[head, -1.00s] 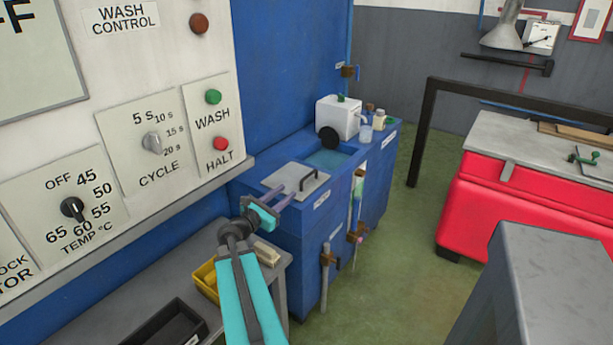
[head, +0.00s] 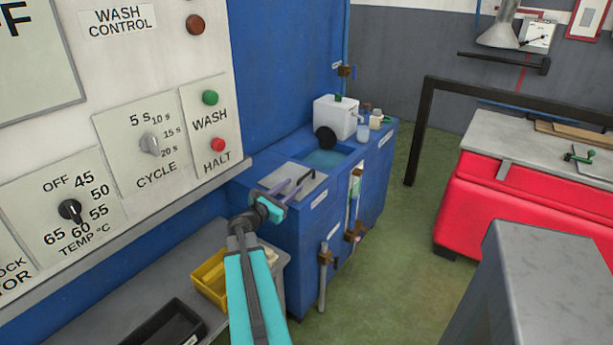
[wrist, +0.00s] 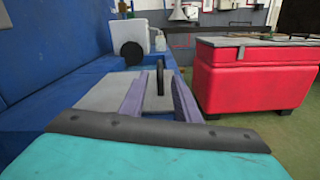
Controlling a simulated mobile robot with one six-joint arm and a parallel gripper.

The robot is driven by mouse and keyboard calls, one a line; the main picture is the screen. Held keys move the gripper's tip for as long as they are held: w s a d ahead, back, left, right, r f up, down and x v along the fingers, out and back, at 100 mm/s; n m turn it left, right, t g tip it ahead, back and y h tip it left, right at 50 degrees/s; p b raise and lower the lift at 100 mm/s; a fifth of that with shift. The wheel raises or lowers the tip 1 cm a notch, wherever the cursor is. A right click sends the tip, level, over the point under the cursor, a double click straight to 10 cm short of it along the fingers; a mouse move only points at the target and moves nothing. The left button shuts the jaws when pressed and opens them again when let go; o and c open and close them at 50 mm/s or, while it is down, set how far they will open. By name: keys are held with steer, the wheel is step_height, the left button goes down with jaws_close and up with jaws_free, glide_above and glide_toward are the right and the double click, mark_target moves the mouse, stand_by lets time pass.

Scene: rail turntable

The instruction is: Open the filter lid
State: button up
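The filter lid (head: 317,187) is a flat grey plate on top of the blue cabinet, lying flat and closed. Its black bar handle (head: 308,173) stands up near its right side. In the wrist view the lid (wrist: 100,93) spreads ahead and the handle (wrist: 160,76) shows nearly edge-on. My gripper (head: 299,183) is over the lid, with its purple fingers pointing at the handle. In the wrist view my gripper (wrist: 156,84) is open, and the handle appears in line with the gap between the fingers. I cannot tell whether the fingertips reach around it.
A white tank (head: 336,117) with a black round part (head: 325,139) stands behind an open basin (head: 326,159). Small bottles (head: 376,119) stand beside it. The control panel (head: 160,120) is close on the left. A red cabinet (head: 500,215) is to the right, across open green floor.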

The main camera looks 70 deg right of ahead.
mark_target(301, 179)
steer(key=shift+p+x, duration=0.75)
steer(key=shift+x, duration=3.95)
jaws_close()
